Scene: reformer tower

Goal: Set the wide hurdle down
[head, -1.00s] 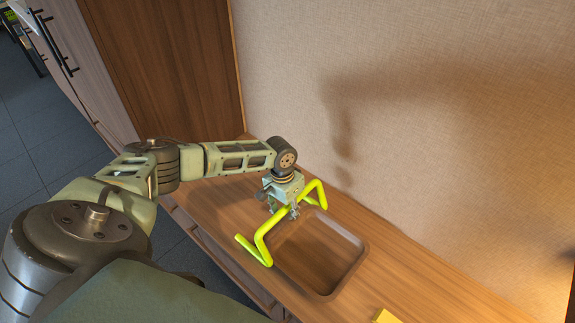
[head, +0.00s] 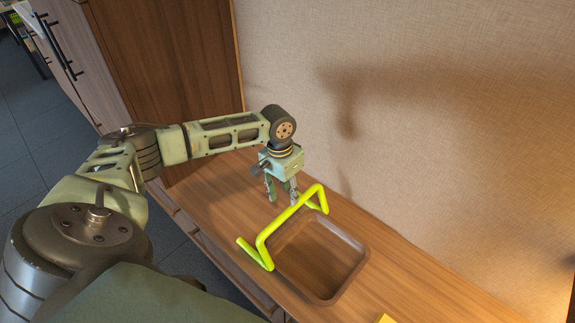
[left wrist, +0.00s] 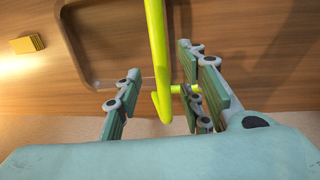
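The wide hurdle (head: 288,214) is a bright yellow-green bent bar. It stands on the wooden surface along the left edge of a recessed wooden tray (head: 318,262); whether its feet touch the tray rim is hard to tell. My left gripper (head: 282,198) is open, with its fingertips just behind and above the hurdle's top bar. In the left wrist view the hurdle (left wrist: 157,50) passes between the spread fingers of the left gripper (left wrist: 160,98), closer to the right finger, which hides part of it. My right gripper is not in view.
A small yellow block (left wrist: 27,44) lies on the surface beyond the tray; its corner shows at the bottom of the head view. A beige wall (head: 430,130) rises behind the surface. A brown cabinet (head: 165,70) stands at the left. The tray looks empty.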

